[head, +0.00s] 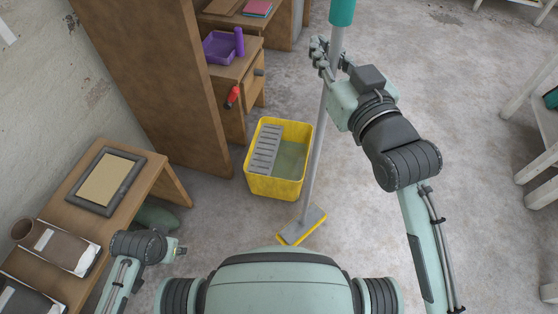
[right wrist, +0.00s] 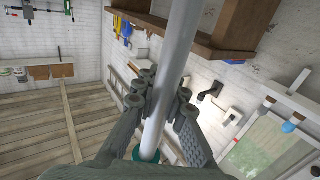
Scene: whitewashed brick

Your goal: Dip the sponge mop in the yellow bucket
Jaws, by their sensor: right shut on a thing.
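The sponge mop (head: 318,150) has a grey pole with a teal grip at its top and a flat grey and yellow head (head: 302,227). The head is at floor level, outside the bucket, toward me and slightly right of it. The pole leans a little. My right gripper (head: 326,58) is shut on the pole just below the teal grip. In the right wrist view its fingers (right wrist: 160,97) close around the pole. The yellow bucket (head: 274,188) stands upright on the floor with a grey slotted wringer and liquid inside.
A wooden cabinet with an open shelf (head: 240,65) holding a purple tray (head: 219,47) stands behind and left of the bucket. A wooden table (head: 135,155) with a framed board is at left. White shelving (head: 545,120) is at right. The floor between is clear.

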